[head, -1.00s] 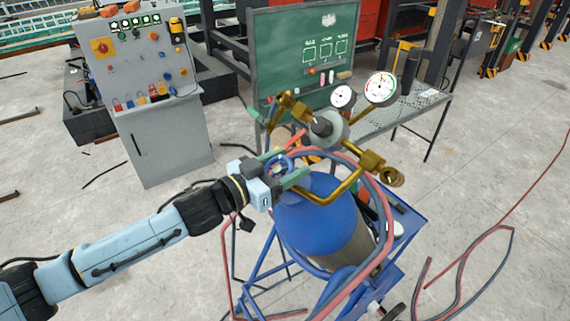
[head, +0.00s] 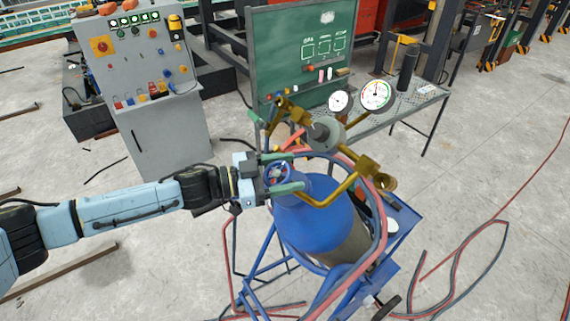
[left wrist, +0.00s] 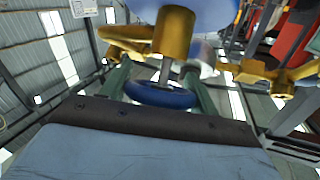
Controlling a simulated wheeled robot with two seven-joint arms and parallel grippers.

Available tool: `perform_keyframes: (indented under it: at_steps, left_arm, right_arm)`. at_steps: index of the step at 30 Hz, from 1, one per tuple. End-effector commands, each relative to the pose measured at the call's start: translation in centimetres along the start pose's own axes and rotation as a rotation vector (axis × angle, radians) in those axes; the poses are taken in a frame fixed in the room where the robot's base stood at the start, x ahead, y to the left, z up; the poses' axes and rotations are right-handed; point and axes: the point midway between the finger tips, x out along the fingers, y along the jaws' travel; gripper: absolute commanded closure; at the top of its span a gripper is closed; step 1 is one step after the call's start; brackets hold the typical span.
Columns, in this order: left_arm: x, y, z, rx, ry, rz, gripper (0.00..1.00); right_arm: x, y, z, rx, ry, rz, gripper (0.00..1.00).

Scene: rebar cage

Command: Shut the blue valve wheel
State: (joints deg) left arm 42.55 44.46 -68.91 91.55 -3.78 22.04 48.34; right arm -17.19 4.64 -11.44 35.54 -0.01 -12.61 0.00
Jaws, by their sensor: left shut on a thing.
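The blue valve wheel (head: 277,176) sits at the top of the blue gas cylinder (head: 320,214), at the left end of the brass fittings. My left gripper (head: 287,172) is shut on the wheel, with one green finger on each side of its rim. In the left wrist view the wheel (left wrist: 161,94) lies between the two green fingers, its stem running into a brass valve body (left wrist: 174,34). The gripper hides part of the wheel in the head view. My right gripper is not in view.
A brass regulator with two gauges (head: 377,95) stands just right of the wheel. Red and grey hoses (head: 378,225) loop around the cylinder on its blue cart (head: 397,250). A grey control cabinet (head: 163,133) is at left; a green chalkboard (head: 300,60) and metal table (head: 412,108) stand behind.

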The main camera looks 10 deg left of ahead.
Motion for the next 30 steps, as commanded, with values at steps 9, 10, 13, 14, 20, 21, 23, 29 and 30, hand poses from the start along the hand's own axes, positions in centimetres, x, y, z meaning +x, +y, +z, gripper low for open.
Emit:
perform_keyframes:
  at_steps: [9,10,13,14,20,21,23,29,30]
  left_arm:
    - [-0.01,0.16,-0.05,0.082,0.0,0.15,0.62]
    - [-0.01,0.15,-0.04,0.087,0.0,0.158,0.62]
    - [-0.02,0.23,-0.02,0.099,0.0,0.181,0.62]
    - [-0.02,0.27,-0.02,0.101,0.0,0.186,0.62]
    - [-0.02,0.33,0.02,0.108,0.001,0.202,0.62]
    - [-0.02,0.34,0.02,0.109,0.001,0.202,0.62]
    - [-0.02,0.34,0.01,0.109,0.001,0.203,0.62]
    - [-0.01,0.36,0.0,0.11,0.001,0.202,0.62]
    - [-0.01,0.36,0.0,0.11,0.001,0.202,0.34]
  right_arm:
    - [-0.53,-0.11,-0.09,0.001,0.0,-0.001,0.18]
    - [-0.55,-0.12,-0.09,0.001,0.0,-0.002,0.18]
    - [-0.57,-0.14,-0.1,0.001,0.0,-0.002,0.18]
    - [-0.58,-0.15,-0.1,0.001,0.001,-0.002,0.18]
    - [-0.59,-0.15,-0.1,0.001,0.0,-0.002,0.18]
    - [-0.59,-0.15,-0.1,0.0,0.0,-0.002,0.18]
    - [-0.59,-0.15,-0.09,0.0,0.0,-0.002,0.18]
    - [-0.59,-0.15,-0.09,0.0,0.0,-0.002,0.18]
    - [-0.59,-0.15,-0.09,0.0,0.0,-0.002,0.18]
